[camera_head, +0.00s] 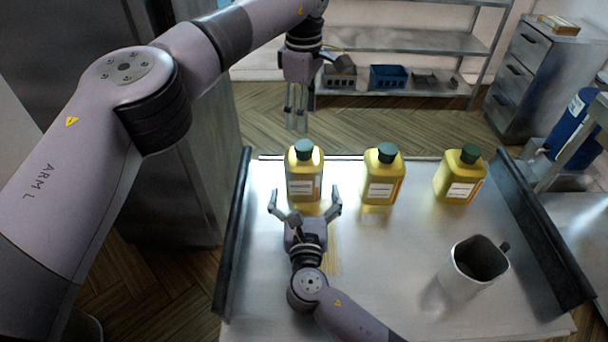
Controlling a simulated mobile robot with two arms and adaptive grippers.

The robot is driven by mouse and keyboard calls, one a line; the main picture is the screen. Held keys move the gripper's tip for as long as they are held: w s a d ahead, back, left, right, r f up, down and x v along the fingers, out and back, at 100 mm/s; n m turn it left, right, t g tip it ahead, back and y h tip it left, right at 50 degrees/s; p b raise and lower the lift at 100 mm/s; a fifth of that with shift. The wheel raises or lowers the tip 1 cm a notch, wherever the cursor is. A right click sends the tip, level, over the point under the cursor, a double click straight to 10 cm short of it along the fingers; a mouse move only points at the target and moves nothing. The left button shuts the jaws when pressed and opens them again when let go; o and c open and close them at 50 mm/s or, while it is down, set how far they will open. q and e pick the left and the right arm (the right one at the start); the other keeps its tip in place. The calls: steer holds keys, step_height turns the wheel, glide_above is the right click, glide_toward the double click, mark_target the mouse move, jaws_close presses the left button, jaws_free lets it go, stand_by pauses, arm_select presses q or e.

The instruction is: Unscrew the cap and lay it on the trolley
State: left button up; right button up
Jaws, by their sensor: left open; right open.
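Three yellow bottles with dark green caps stand upright in a row on the metal trolley (400,290): a left bottle (304,180), a middle bottle (382,184) and a right bottle (460,182). The left bottle's cap (304,147), the middle cap (387,152) and the right cap (470,153) all sit on their bottles. My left gripper (297,122) is open and empty, pointing down above the left bottle's cap. My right gripper (306,200) is open, its fingers spread in front of the left bottle's lower part; I cannot tell whether they touch it.
A white mug-like container (462,280) stands at the trolley's front right. Black rails (232,235) edge the trolley's left and right sides. A shelf rack (405,40) with a blue crate (388,77) and a drawer cabinet (535,75) stand behind. The trolley's middle is clear.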

mark_target(304, 165)
steer(key=w, duration=0.9)
steer(key=shift+a, duration=0.1)
